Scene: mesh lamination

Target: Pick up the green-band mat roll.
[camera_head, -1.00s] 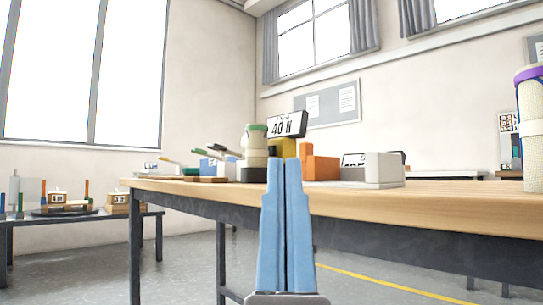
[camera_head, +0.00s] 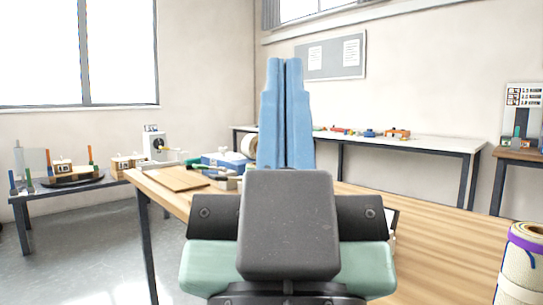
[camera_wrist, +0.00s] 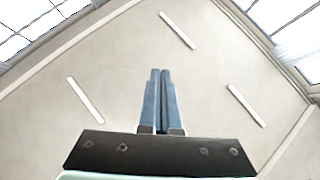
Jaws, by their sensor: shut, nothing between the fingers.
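My gripper (camera_head: 285,66) is shut and empty, with its blue fingers pointing up in the middle of the head view. In the wrist view its fingers (camera_wrist: 160,74) are together against the ceiling. I cannot make out the green-band mat roll now; my gripper and wrist cover the middle of the wooden table (camera_head: 440,235). A pale round thing (camera_head: 248,146) shows just left of the fingers; I cannot tell what it is. A cream mat roll with a purple band (camera_head: 524,262) stands upright at the right edge, apart from my gripper.
A brown board (camera_head: 176,179) and a blue box (camera_head: 222,160) lie at the table's left end. A side table (camera_head: 75,184) stands at the left and a long white bench (camera_head: 430,146) at the back. The table's right part looks clear up to the purple-band roll.

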